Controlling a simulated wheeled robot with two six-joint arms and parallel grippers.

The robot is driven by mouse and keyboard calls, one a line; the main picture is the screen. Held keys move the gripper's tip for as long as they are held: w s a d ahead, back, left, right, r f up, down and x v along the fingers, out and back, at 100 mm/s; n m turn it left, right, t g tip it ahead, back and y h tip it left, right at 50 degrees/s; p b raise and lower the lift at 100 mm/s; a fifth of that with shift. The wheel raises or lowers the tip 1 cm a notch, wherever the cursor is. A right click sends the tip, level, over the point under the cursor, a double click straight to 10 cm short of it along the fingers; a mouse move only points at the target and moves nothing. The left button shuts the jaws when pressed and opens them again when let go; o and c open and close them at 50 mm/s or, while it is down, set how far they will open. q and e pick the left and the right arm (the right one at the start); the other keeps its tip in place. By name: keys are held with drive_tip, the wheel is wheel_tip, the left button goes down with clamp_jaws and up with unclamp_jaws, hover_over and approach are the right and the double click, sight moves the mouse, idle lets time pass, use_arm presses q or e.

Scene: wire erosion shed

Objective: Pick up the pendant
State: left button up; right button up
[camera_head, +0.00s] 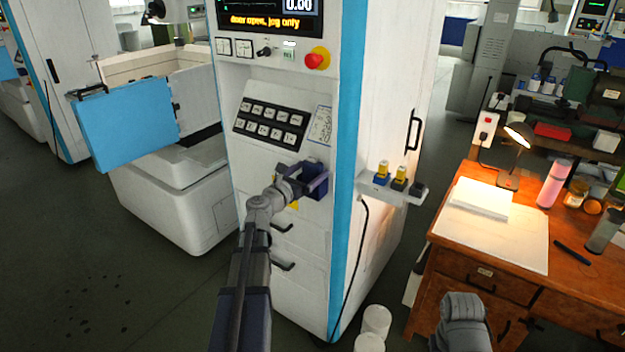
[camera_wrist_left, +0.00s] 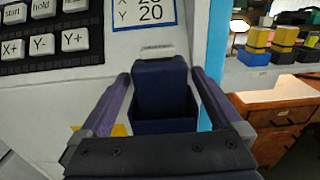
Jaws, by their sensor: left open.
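A dark blue box-like piece (camera_wrist_left: 165,108) is on the white machine's front, below the keypad. It looks like the pendant or its holder; I cannot tell which. It also shows in the head view, partly hidden by my gripper. My left gripper (camera_head: 308,181) is open there. In the left wrist view, its two purple fingers (camera_wrist_left: 162,76) stand on either side of the blue piece, with visible gaps. I cannot tell how deep the fingers reach. My right gripper is out of view; only a grey part of my right arm shows at the bottom.
The keypad (camera_head: 270,124) and a red stop button (camera_head: 314,61) are above. A small shelf (camera_head: 400,193) with yellow-topped blocks juts out right of the machine. A cable (camera_head: 362,240) hangs below it. A wooden desk (camera_head: 480,265) with a lamp stands at right.

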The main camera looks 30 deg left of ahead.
use_arm(q)
drive_tip(key=shift+c, duration=0.4)
drive_tip(key=c, duration=1.5)
drive_tip(key=shift+o, duration=0.2)
drive_tip(key=shift+s+r, duration=0.1)
drive_tip(key=shift+r, duration=0.1)
